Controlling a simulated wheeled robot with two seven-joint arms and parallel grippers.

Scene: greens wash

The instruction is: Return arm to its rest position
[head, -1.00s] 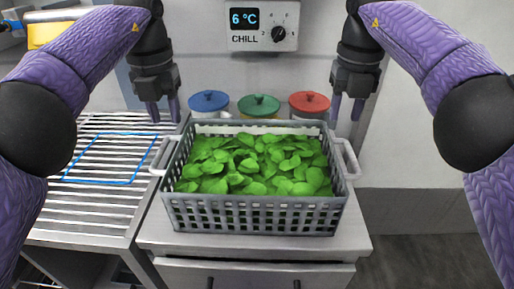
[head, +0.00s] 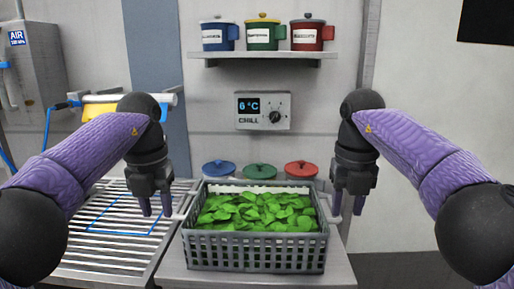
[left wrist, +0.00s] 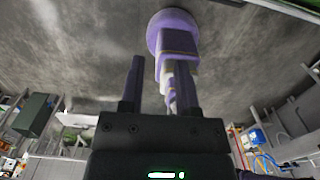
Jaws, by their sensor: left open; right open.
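My left gripper (head: 154,204) hangs fingers down at the left side of the grey basket, open and empty. It also shows in the left wrist view (left wrist: 158,88), with its two fingers apart and nothing between them. My right gripper (head: 347,205) hangs fingers down at the right side of the basket, open and empty. The grey slatted basket (head: 256,251) stands on the counter, full of green leaves (head: 257,212). Each gripper is near one of its side handles; I cannot tell whether they touch.
A slatted metal rack (head: 105,258) with a blue outline lies left of the basket. Above are a CHILL panel (head: 263,111) and a shelf (head: 262,55) with three labelled mugs.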

